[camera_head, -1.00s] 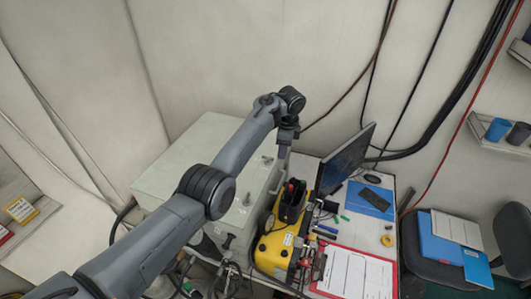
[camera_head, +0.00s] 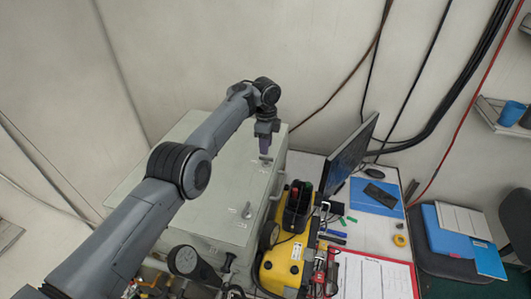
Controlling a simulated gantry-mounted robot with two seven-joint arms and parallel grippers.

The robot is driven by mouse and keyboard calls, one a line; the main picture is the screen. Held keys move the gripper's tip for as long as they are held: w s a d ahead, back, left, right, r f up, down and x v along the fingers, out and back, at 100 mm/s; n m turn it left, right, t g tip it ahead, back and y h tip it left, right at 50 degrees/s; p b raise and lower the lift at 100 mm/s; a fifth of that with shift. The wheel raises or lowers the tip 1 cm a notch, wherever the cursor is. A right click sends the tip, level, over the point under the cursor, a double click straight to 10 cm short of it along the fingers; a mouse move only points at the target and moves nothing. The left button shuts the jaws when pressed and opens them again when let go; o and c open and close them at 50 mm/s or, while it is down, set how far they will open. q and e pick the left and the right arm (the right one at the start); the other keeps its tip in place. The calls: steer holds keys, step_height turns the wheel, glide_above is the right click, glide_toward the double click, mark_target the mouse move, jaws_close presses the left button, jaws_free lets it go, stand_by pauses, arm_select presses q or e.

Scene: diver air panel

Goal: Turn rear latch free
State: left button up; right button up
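A large pale grey box (camera_head: 205,190), the air panel, stands left of centre. Two small latch-like fittings sit on its top near the right edge. The front latch (camera_head: 247,210) is in plain view. The rear latch (camera_head: 266,159) is small and partly hidden by my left gripper. My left arm reaches across the box from the lower left. My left gripper (camera_head: 265,151) points down at the rear latch, at or just above it. I cannot tell if it touches, or how its fingers stand. My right gripper is not in view.
A yellow case (camera_head: 283,262) with a black tool holder (camera_head: 298,207) stands right of the box. Beyond are a monitor (camera_head: 349,154), a clipboard (camera_head: 372,278) and a blue folder (camera_head: 376,197) on a white desk. Dark round parts and hoses crowd the box's front.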

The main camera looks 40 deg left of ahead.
mark_target(266, 160)
arm_select(q)
steer(key=shift+f, duration=2.35)
jaws_close()
